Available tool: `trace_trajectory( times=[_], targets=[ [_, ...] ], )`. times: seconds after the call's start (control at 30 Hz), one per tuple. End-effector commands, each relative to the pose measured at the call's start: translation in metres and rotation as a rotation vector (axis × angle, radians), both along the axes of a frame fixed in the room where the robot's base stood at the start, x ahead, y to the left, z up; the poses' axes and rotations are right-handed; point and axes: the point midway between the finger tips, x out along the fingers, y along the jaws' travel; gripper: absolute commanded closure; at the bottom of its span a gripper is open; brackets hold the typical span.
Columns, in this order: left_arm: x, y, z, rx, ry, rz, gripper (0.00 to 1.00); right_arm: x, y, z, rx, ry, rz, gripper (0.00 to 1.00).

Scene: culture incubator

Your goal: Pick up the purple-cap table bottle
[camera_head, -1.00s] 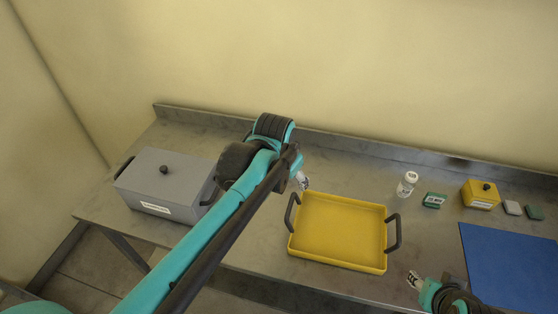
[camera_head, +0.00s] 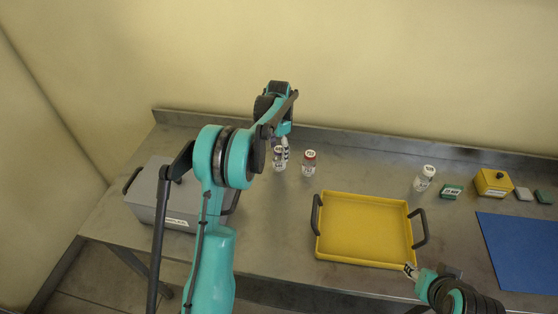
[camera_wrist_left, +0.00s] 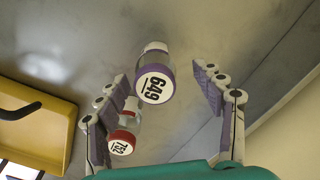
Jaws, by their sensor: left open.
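The purple-cap bottle (camera_wrist_left: 155,82), its cap marked 649, stands between the spread fingers of my left gripper (camera_wrist_left: 161,74) in the left wrist view. In the head view the bottle (camera_head: 279,162) is partly covered by my left gripper (camera_head: 284,146), which is above and close to it. The left gripper is open; I cannot tell whether a finger touches the bottle. My right gripper (camera_head: 411,271) is low at the right, by the yellow tray's near corner, and its jaws are too small to read.
A red-cap bottle (camera_wrist_left: 124,128) stands close by, near one left finger; it also shows in the head view (camera_head: 309,165). The yellow tray (camera_head: 365,198), a grey lidded box (camera_head: 148,205), a white-cap bottle (camera_head: 424,180) and a yellow box (camera_head: 493,184) stand on the metal table.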

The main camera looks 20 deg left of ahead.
Motion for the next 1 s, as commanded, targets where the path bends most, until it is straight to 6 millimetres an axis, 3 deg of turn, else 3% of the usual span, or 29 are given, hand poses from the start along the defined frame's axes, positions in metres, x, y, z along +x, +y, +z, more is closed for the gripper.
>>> trace_trajectory(
  times=[0.43,0.67,0.7,0.77,0.9,1.0],
  targets=[
    [-0.005,-0.003,-0.058,0.000,-0.001,0.001,0.32,0.000,0.000,-0.024,0.000,0.000,0.000,0.60],
    [-0.005,-0.003,-0.060,0.000,-0.001,0.001,0.32,0.000,0.000,-0.024,0.000,0.000,0.000,0.60],
    [-0.005,-0.003,-0.060,0.000,-0.001,0.001,0.35,0.000,0.000,-0.024,0.000,0.000,0.000,0.60],
    [-0.005,-0.003,-0.060,0.000,-0.001,0.001,0.50,0.000,0.000,-0.024,0.000,0.000,0.000,0.60],
    [-0.005,-0.003,-0.060,0.000,-0.001,0.001,0.87,0.000,0.000,-0.024,0.000,0.000,0.000,0.60],
    [-0.005,-0.003,-0.060,0.000,-0.001,0.001,0.88,0.000,0.000,-0.024,0.000,0.000,0.000,0.60]
  ],
)
